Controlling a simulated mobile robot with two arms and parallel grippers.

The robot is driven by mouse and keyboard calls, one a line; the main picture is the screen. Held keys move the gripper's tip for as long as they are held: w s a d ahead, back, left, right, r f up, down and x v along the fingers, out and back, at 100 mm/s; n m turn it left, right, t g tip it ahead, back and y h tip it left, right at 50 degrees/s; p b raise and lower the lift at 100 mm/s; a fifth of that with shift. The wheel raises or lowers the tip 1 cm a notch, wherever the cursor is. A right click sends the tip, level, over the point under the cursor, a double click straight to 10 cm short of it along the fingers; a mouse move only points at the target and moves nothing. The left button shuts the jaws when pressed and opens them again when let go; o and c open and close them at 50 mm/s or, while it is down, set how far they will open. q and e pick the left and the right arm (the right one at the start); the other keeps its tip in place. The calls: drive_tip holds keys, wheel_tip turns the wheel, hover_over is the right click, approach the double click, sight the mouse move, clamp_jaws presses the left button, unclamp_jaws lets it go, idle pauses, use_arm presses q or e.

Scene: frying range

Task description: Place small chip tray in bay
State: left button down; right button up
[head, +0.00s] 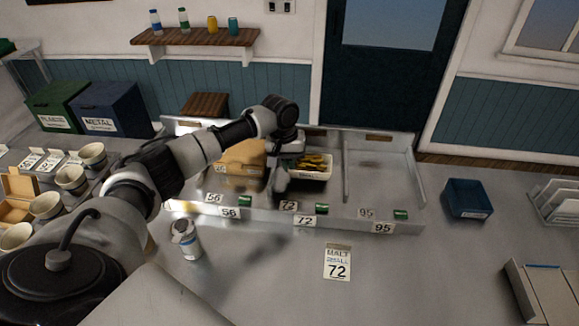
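A small white chip tray (311,174) filled with yellow-brown chips is at the middle bay (330,196) of the low grey rack, whose labels read 72. I cannot tell whether it rests on the bay floor or is just above it. My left gripper (284,181) reaches down at the tray's left edge, pointing downward. Its fingers are small and partly hidden by my wrist, so I cannot see whether they are shut on the tray. A card (338,263) on the counter reads MALT, SMALL, 72. My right gripper is out of view.
A brown package (242,160) fills the left bay, labelled 56. The right bay (382,180), labelled 95, is empty. A blue bin (467,199) stands to the right. The front counter is mostly clear.

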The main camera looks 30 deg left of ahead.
use_arm(q)
wheel_tip(320, 180, down, 2)
drive_tip(key=shift+f, duration=0.15)
drive_tip(key=shift+f, duration=0.1)
drive_tip(key=c, duration=1.4)
unclamp_jaws()
drive_tip(key=shift+o, duration=0.2)
wheel_tip(320, 180, up, 12)
drive_tip(key=a+b, duration=0.1)
drive_tip(key=b, duration=0.2)
drive_tip(key=shift+s+a, duration=0.25)
drive_tip(key=shift+s, duration=0.1)
